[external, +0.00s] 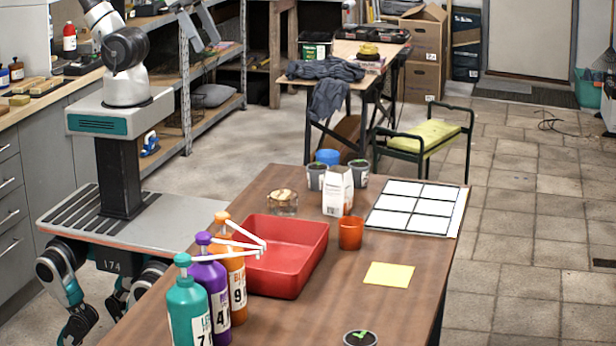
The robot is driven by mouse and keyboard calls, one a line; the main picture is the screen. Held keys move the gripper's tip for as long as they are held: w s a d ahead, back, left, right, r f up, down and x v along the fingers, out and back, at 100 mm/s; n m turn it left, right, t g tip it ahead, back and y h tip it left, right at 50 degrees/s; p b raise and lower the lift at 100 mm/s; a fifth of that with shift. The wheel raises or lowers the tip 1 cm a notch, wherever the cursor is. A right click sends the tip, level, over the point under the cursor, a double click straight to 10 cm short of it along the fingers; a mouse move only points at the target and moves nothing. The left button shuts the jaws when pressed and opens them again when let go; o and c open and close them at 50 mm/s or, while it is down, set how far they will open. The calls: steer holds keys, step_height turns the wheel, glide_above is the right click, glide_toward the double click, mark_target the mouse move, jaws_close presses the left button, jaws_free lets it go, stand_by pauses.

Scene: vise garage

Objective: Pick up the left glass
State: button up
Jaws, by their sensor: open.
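A clear glass (283,202) with pale contents stands on the brown table, behind the red tray. An orange cup-like glass (350,233) stands to its right and nearer, beside the tray's right rim. Both look upright. My gripper (208,46) shows at the top edge, its two grey fingers apart and pointing down, with nothing visible between them. It is high up, above and to the left of the table in the picture, well away from both glasses. The upper part of my arm is cut off by the frame.
The red tray (312,262) fills the table's middle left. Teal (190,312), purple (209,285) and orange (232,270) pump bottles stand at its left. A white carton (338,190) and small pots stand behind. A yellow sheet (389,275) and white grid (413,207) lie right.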

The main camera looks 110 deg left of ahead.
steer(key=w+a+f+m+t+y+b, duration=0.1)
steer(key=w+a+f+m+b, duration=0.1)
steer(key=w+a+f+b, duration=0.4)
steer(key=w+a+f+m+t+y+b, duration=0.15)
steer(key=w+a+f, duration=0.35)
steer(key=w+f, duration=0.65)
steer(key=m+t+h+b, duration=0.2)
steer(key=m+h+b, duration=0.3)
steer(key=h+b, duration=0.55)
glide_toward(284, 213)
steer(key=shift+h, duration=0.7)
steer(key=w+f, duration=0.1)
steer(key=w+f+p, duration=0.1)
steer(key=f, duration=0.1)
steer(key=w+a+f, duration=0.1)
steer(key=shift+w+f, duration=0.1)
steer(key=shift+f, duration=0.25)
steer(key=x, duration=0.5)
steer(key=shift+s+d+f+b, duration=0.2)
steer(key=shift+d+b, duration=0.15)
steer(key=shift+r, duration=0.1)
steer(key=c, duration=1.4)
steer(key=shift+c, duration=0.2)
